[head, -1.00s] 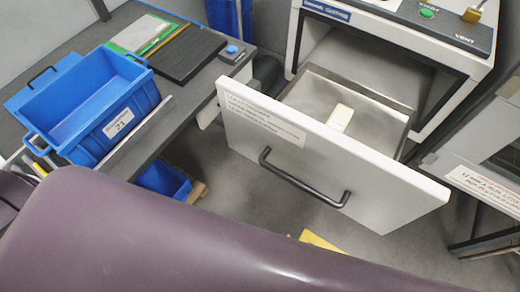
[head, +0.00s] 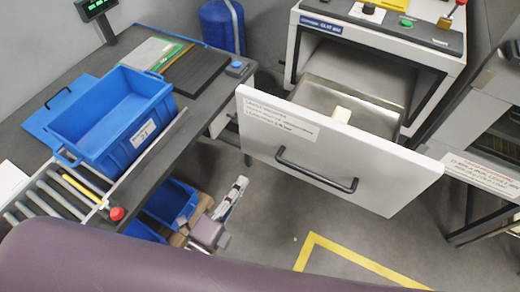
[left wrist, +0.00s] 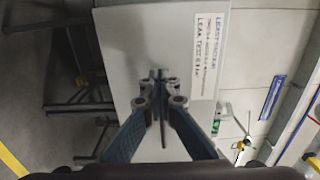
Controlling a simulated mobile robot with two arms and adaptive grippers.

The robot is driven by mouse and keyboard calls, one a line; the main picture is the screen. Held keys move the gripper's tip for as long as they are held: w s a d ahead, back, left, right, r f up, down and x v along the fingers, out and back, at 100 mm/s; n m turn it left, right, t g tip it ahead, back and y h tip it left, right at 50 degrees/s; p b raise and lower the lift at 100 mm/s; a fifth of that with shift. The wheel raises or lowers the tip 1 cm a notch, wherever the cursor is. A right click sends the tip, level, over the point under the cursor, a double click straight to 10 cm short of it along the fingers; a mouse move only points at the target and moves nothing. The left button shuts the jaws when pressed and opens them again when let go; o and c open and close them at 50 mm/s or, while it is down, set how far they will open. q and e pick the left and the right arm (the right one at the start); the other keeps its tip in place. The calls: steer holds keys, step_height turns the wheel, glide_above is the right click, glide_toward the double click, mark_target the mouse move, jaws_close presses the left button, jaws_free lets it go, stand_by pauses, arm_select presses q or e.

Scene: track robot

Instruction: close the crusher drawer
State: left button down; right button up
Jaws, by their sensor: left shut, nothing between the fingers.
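The crusher drawer (head: 335,148) stands open in the head view, pulled out of the white machine cabinet. Its white front has a label and a dark bar handle (head: 315,172). A small cream block (head: 341,114) lies inside. My right gripper is not in view.
A blue crate (head: 115,115) stands on the bench at left, near rollers (head: 55,190) and a red button (head: 116,213). A blue bin (head: 170,203) is below the bench. The cabinet top (head: 400,18) carries controls. Floor with yellow marking (head: 340,250) is clear in front of the drawer.

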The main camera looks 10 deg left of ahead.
mark_target(269, 142)
arm_select(q)
steer(key=p+x, duration=0.3)
steer(key=x, duration=1)
steer(key=shift+w+d+f, duration=0.1)
steer(key=shift+w+d, duration=0.05)
steer(key=shift+w, duration=0.15)
